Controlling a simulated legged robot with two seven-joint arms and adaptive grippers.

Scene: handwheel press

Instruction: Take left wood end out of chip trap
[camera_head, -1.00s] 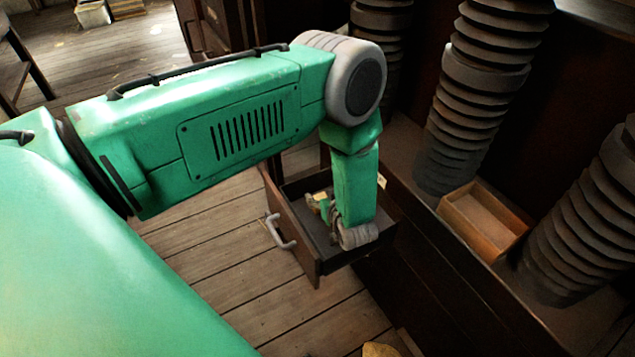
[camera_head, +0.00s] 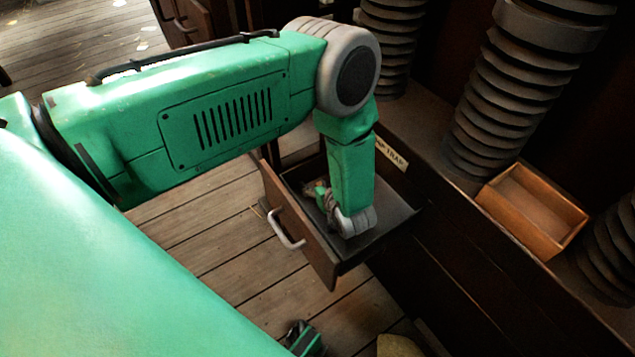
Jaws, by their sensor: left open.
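The chip trap is an open dark drawer (camera_head: 385,238) with a brown front and a grey handle, pulled out of the dark cabinet. A label reading "TRAP" shows behind it. My left gripper (camera_head: 322,197) reaches down into the drawer from above, near its front left part. Its fingers are open and partly hidden by the wrist. A small brownish piece (camera_head: 309,187), perhaps a wood end, lies beside the fingers. I cannot tell whether they touch. At the bottom edge a green and dark part (camera_head: 303,338) shows, seemingly my right gripper, mostly cut off.
An empty open wooden box (camera_head: 535,208) stands on the cabinet ledge at the right. Thick dark ribbed screw columns (camera_head: 515,95) rise along the ledge. A pale yellowish object (camera_head: 399,346) lies at the bottom edge. The plank floor (camera_head: 215,240) left of the drawer is clear.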

